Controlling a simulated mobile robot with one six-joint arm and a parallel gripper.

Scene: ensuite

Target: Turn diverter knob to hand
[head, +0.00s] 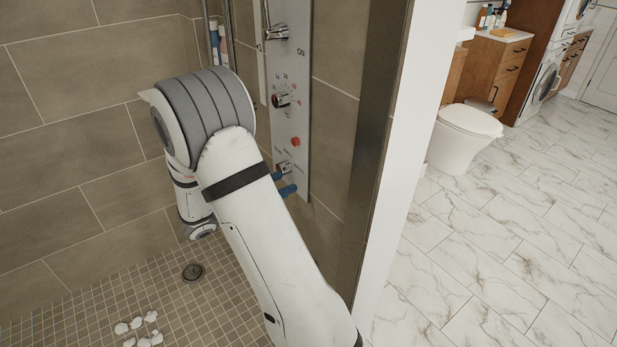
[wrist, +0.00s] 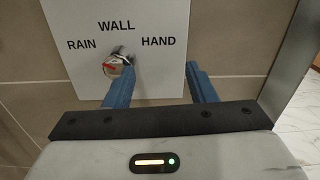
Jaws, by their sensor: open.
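The diverter knob (wrist: 118,60) is a small chrome knob with a red mark on its left side, on a pale panel lettered RAIN, WALL and HAND. HAND is right of the knob. In the head view the knob (head: 283,167) is the lowest control on the shower panel (head: 290,60). My gripper (wrist: 160,70) is open, with two blue fingers pointing at the panel. The left finger's tip overlaps the knob's lower right edge in the wrist view; contact cannot be told. The right finger is well to the right, with empty space between. My gripper's fingertips (head: 290,182) also show in the head view.
Above the diverter are a red button (head: 295,142), a temperature knob (head: 281,100) and a chrome lever (head: 275,33). A metal-edged wall end (head: 372,150) stands right of the panel. White pieces (head: 140,328) and a drain (head: 193,272) are on the shower floor.

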